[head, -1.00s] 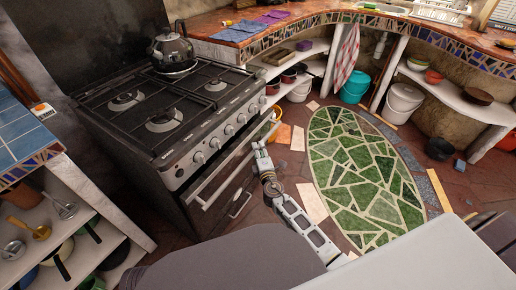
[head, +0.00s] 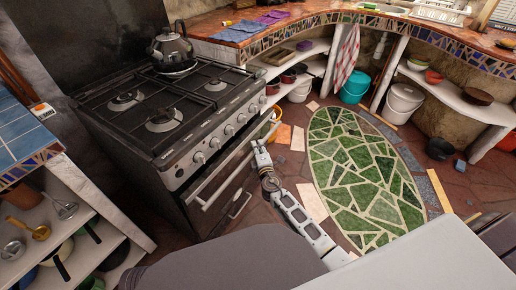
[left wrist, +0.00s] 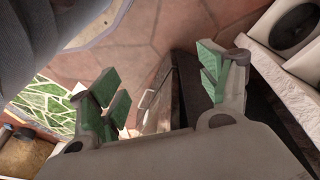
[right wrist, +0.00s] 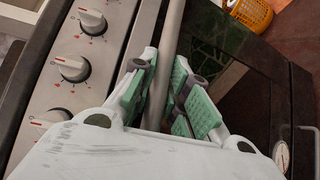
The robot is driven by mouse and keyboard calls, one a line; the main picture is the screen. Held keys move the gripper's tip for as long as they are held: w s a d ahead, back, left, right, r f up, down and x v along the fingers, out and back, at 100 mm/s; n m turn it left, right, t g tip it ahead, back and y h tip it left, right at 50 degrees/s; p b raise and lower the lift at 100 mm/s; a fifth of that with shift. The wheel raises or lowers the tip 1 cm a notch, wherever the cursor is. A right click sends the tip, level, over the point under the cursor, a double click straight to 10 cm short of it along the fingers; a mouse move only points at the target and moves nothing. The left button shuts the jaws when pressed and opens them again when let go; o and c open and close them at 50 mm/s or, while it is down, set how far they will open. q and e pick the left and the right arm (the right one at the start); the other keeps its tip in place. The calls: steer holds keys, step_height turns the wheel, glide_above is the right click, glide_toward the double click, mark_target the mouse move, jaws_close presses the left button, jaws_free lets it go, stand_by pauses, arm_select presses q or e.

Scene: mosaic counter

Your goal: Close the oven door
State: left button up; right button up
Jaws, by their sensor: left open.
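The oven door (head: 232,205) is the dark front of the black stove (head: 165,125), below its knobs. Its pale bar handle (head: 215,188) runs along the top of the door. The door looks close to the stove front; I cannot tell how wide any gap is. My right gripper (head: 258,147) is at the far part of the handle. In the right wrist view, the fingers of this gripper (right wrist: 160,88) stand close on both sides of the handle (right wrist: 168,45). My left gripper (left wrist: 158,85) is open and empty in the left wrist view and is out of the head view.
A kettle (head: 171,46) stands on the stove top. A shelf unit with a blue tiled top (head: 22,130) is at the left. An orange basket (head: 272,125) is on the floor past the stove. A green mosaic floor patch (head: 365,180) lies clear at the right.

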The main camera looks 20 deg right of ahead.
mark_target(248, 141)
steer(key=shift+w+a, duration=0.1)
jaws_close()
steer(key=w+a, duration=0.2)
steer(key=w, duration=0.1)
steer(key=shift+w+a+r, duration=0.1)
steer(key=shift+a+r, duration=0.15)
steer(key=shift+r, duration=0.1)
steer(key=shift+w+a+r+b, duration=0.15)
steer(key=shift+r+b, duration=0.1)
steer(key=shift+b, duration=0.05)
steer(key=o, duration=0.5)
jaws_free()
steer(key=shift+a, duration=0.1)
steer(key=o, duration=0.3)
steer(key=shift+w+a+f, duration=0.1)
steer(key=shift+w, duration=0.15)
steer(key=shift+s, duration=0.25)
